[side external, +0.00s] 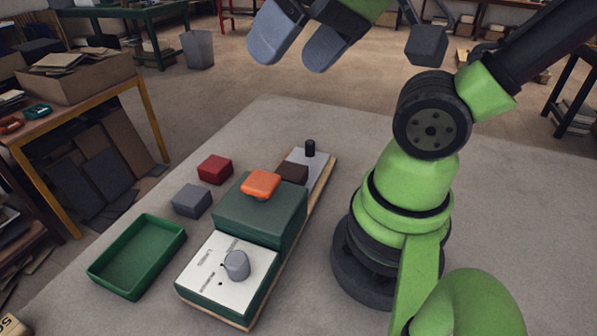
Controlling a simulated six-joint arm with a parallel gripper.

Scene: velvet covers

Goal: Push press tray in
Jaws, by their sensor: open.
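The press is a dark green block (250,222) with an orange pad (261,183) on top and a white panel with a grey dial at its front. Its press tray (318,168) is a pale plate that sticks out at the far end of the press, along a wooden base. A black upright knob (310,148) stands at the tray's outer end. A dark brown block (292,173) lies on the tray, close to the press body. My gripper (290,59) is open and empty, high above the table near the top edge, apart from the tray.
A red block (215,169) and a grey block (192,201) lie left of the press. An empty green open tray (172,247) sits at the front left. The grey table (255,130) is bare behind the press. My arm's base stands close on the right.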

